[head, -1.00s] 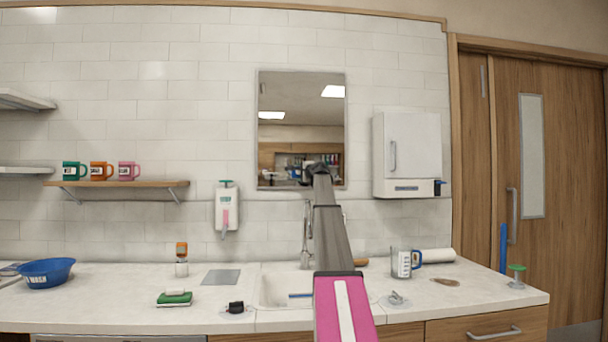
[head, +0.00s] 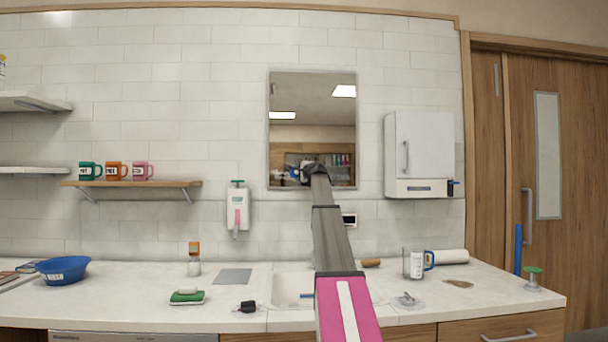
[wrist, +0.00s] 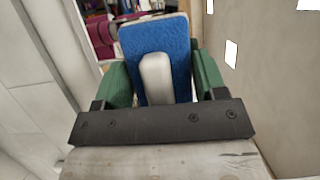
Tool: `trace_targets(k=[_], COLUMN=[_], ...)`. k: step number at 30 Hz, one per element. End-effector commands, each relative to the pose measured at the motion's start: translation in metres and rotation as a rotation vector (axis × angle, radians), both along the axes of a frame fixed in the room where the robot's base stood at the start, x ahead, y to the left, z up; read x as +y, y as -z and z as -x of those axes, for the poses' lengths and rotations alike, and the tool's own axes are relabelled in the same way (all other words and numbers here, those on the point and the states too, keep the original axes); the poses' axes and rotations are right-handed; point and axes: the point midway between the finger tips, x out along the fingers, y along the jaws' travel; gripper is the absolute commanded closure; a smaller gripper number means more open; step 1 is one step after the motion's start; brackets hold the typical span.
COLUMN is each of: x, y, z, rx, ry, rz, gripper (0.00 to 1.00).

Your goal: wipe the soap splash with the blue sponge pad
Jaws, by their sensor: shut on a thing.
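My gripper (wrist: 162,78) has its green fingers closed on the grey handle of the blue sponge pad (wrist: 180,45). The pad's blue face shows in the wrist view, clear of any surface I can make out. In the head view my arm reaches forward over the sink, and its dark end overlaps the lower part of the mirror. The pad is not clearly visible there. A brownish patch (head: 458,284) lies on the counter at the right, but I cannot tell whether it is the soap splash. My arm hides part of the sink and wall.
The white counter (head: 120,310) holds a blue bowl (head: 63,270), a green sponge (head: 187,297), a bottle (head: 194,262), a measuring jug (head: 414,263) and a paper roll (head: 438,257). The sink (head: 290,285) is in the middle. A mirror (head: 290,100) and dispenser (head: 238,208) hang behind.

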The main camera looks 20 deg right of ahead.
Motion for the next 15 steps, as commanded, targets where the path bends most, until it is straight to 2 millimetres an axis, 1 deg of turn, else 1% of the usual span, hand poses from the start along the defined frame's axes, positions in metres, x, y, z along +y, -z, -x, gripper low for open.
trace_targets(k=[3,10,15], x=[0.0031,0.0032,0.0052], y=[-0.0002,-0.0002,0.0002], z=[-0.0029,-0.0031,0.0042], rx=[0.0,0.0,0.0], ry=[0.0,0.0,0.0], rz=[0.0,0.0,0.001], gripper=[0.54,0.54,0.54])
